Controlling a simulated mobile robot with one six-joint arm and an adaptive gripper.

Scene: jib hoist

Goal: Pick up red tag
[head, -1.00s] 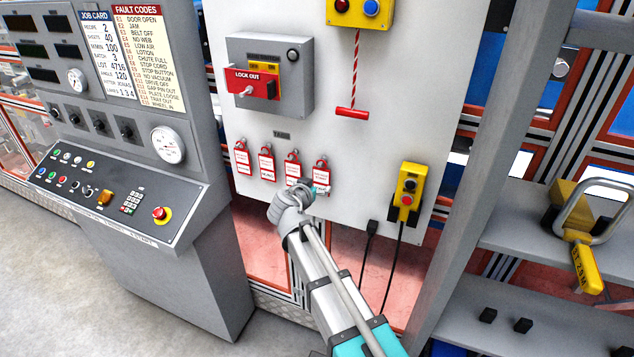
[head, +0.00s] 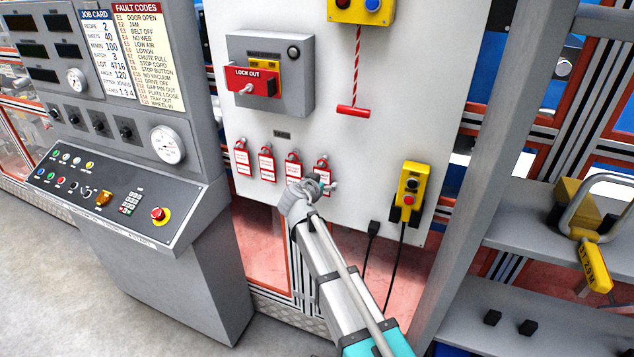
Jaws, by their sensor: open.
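Several red tags with white labels hang in a row on hooks on the pale panel in the head view. The leftmost red tag (head: 242,158) and the second red tag (head: 267,165) hang fully clear. The third red tag (head: 293,170) is clear in its upper part, close to my wrist. The rightmost red tag (head: 322,165) is partly covered by my gripper (head: 321,181), which is open in front of its lower part. I cannot tell whether the fingers touch this tag.
The panel (head: 430,120) carries a red lock-out switch (head: 252,80), a red pull handle (head: 353,112) and a yellow push-button pendant (head: 410,189). A grey control console (head: 120,205) stands left. A grey shelf (head: 530,236) with a yellow-tagged shackle (head: 595,265) is right.

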